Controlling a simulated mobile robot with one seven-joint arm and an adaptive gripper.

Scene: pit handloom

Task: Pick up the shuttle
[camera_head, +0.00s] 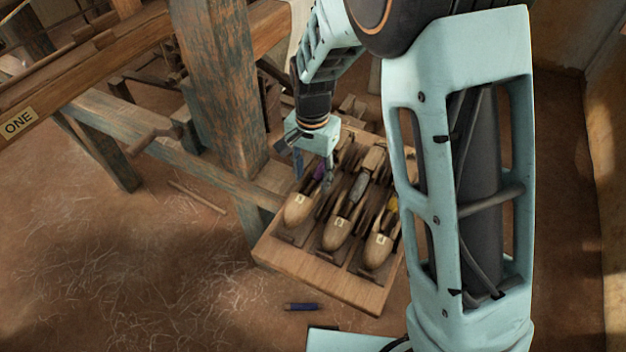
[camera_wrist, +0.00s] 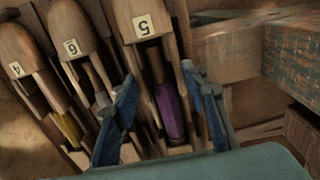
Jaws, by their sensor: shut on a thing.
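Wooden shuttles lie side by side in a wooden rack (camera_head: 318,281). My gripper (camera_head: 313,174) reaches down over the leftmost shuttle (camera_head: 298,209), which holds purple thread. In the wrist view this shuttle (camera_wrist: 143,57) has a label that seems to read 5, and its purple bobbin (camera_wrist: 170,110) shows between the blue fingers of my gripper (camera_wrist: 158,76). The fingers are shut on this shuttle, one on each side. It still appears to lie in its slot; any gap beneath it is hidden.
A shuttle with grey thread (camera_head: 337,234) and one with yellow thread (camera_head: 378,250) lie to the right in the rack. A thick loom post (camera_head: 218,85) stands close left of my gripper. A dark blue bobbin (camera_head: 301,307) lies on the floor in front.

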